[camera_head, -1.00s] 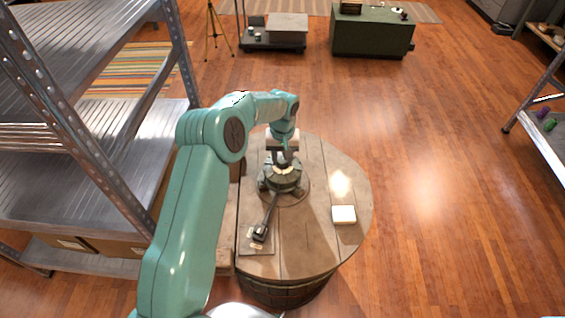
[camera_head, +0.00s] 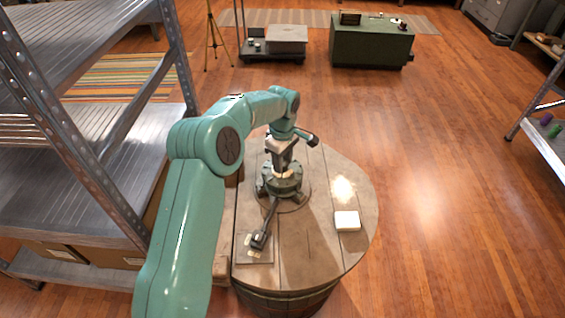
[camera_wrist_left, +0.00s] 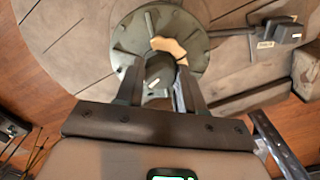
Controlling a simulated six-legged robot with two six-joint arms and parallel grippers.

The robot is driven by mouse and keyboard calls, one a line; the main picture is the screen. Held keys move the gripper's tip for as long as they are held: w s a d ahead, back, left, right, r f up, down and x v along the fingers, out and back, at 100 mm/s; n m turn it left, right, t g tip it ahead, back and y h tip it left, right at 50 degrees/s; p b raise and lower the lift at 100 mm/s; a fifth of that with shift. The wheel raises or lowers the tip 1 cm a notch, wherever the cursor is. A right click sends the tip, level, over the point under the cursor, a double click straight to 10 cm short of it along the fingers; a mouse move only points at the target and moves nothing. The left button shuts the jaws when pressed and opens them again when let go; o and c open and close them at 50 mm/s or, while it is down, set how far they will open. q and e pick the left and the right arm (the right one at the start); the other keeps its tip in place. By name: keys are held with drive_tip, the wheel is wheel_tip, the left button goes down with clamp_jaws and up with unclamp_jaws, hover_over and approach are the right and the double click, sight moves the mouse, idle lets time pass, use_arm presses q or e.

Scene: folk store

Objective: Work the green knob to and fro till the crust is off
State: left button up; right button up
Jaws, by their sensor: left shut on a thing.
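A dark green fitting (camera_head: 290,188) with a round flanged base stands on the barrel top; its flange also shows in the left wrist view (camera_wrist_left: 128,37). My left gripper (camera_head: 282,164) comes down on it from above, and its fingers close on both sides of the dark knob (camera_wrist_left: 158,66). The knob is mostly hidden by the gripper in the head view. A pale tan crust (camera_wrist_left: 170,46) sits at the knob's foot, on one side, in the left wrist view. My right gripper is in neither view.
The round wooden barrel top (camera_head: 310,245) also bears a white block (camera_head: 347,221) and a dark-handled tool (camera_head: 264,230) leading to a small plate (camera_head: 253,252). A metal shelf (camera_head: 75,200) stands close on the left. The floor to the right is open.

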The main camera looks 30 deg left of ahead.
use_arm(q)
drive_tip(key=n+b, duration=0.1)
drive_tip(key=n, duration=0.4)
drive_tip(key=shift+a+n, duration=0.1)
drive_tip(key=shift+n, duration=0.3)
idle(0.4)
drive_tip(key=o, duration=1)
drive_tip(key=shift+o, duration=0.2)
wheel_tip(320, 180, up, 16)
drive_tip(key=p, duration=0.2)
drive_tip(key=shift+r, duration=0.2)
